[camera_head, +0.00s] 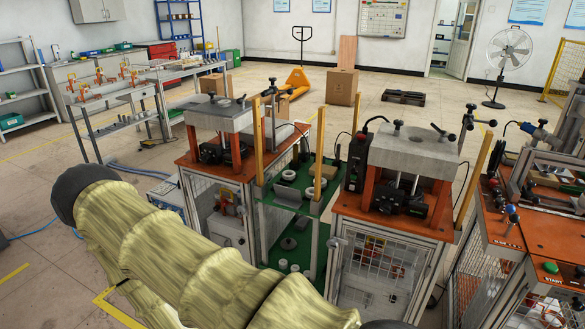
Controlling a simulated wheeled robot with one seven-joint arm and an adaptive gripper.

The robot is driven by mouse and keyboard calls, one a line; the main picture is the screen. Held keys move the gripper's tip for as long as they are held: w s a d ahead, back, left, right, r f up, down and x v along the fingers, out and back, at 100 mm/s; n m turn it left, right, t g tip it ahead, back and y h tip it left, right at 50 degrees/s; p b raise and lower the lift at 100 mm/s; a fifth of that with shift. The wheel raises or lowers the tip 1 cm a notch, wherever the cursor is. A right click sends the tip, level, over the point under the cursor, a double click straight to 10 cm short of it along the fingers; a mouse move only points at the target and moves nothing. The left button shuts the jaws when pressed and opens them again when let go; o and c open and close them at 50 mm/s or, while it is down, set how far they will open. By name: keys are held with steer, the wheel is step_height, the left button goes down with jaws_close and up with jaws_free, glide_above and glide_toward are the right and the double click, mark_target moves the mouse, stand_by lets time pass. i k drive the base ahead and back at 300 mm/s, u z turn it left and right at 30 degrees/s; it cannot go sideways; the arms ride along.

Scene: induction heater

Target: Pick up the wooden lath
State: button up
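Several pale wooden laths stand at the heater stations in the head view. One lath (257,140) stands upright at the right side of the left station. A second lath (320,150) stands upright at the gap between the stations. Another lath (474,180) leans at the right side of the middle station. I cannot tell which one the task means. My gripper is not in view. My arm in its yellowish sleeve fills the lower left and hides part of the left station's base.
The left station (220,118) and middle station (416,152) have grey blocks over orange tops. A green shelf unit (325,171) with rings sits between them. An orange-topped bench (520,225) is at right. A box (342,88) and pallet jack (296,78) stand on open floor behind.

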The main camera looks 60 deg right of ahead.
mark_target(255, 101)
steer(key=z, duration=0.95)
steer(key=i, duration=0.85)
steer(key=z, duration=0.9)
